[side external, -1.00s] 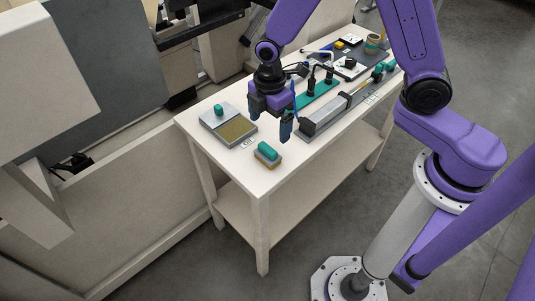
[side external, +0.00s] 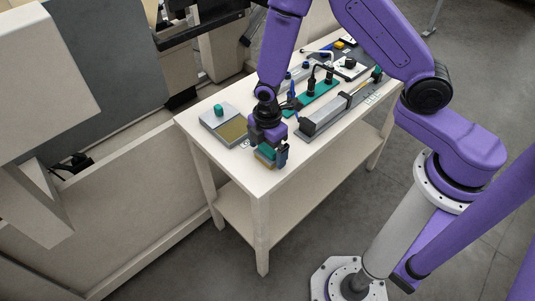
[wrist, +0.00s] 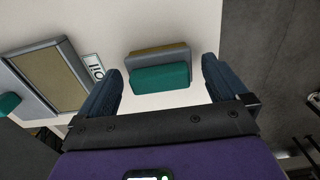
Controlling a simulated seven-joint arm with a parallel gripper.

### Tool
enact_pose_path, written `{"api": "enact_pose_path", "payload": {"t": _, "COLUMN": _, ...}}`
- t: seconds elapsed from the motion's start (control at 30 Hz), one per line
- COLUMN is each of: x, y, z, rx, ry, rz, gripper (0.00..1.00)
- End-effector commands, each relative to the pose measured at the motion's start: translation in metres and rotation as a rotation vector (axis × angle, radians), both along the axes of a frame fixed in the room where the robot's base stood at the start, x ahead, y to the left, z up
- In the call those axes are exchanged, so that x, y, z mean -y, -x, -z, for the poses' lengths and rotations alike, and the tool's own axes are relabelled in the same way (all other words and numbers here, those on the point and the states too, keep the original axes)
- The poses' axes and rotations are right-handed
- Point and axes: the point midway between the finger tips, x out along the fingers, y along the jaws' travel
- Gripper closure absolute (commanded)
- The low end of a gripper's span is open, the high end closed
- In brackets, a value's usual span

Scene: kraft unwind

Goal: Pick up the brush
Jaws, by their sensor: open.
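The brush (side external: 264,157), a block with a teal top over a grey and tan body, lies near the front corner of the white table. In the wrist view the brush (wrist: 160,78) sits between my two dark fingers, with free space on both sides. My gripper (side external: 269,151) is open, pointing down right over the brush and partly hiding it in the side view. In the wrist view my gripper (wrist: 162,70) has its fingers spread wider than the brush, and they do not appear to touch it.
A grey tray (side external: 222,126) with a tan pad and teal knob stands left of the brush, with a small label (wrist: 93,67) beside it. A long grey device (side external: 325,118) and a green rack (side external: 318,92) lie farther back. The table's front edge is close to the brush.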

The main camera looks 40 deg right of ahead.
Motion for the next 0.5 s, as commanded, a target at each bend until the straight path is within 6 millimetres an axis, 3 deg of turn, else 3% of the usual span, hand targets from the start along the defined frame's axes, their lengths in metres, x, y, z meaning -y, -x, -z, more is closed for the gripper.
{"api": "enact_pose_path", "payload": {"t": 0.27, "x": 0.0, "y": -0.0002, "z": 0.0031, "rx": 0.001, "ry": -0.001, "rz": 0.0, "gripper": 0.0}}
{"api": "enact_pose_path", "payload": {"t": 0.3, "x": 0.0, "y": -0.0002, "z": 0.003, "rx": 0.001, "ry": -0.001, "rz": 0.0, "gripper": 0.06}}
{"api": "enact_pose_path", "payload": {"t": 0.43, "x": 0.0, "y": -0.0001, "z": 0.0029, "rx": 0.001, "ry": 0.0, "rz": 0.0, "gripper": 0.49}}
{"api": "enact_pose_path", "payload": {"t": 0.47, "x": 0.0, "y": -0.0001, "z": 0.0029, "rx": 0.001, "ry": 0.0, "rz": 0.0, "gripper": 0.56}}
{"api": "enact_pose_path", "payload": {"t": 0.5, "x": 0.0, "y": -0.0001, "z": 0.0029, "rx": 0.001, "ry": 0.0, "rz": 0.0, "gripper": 0.56}}
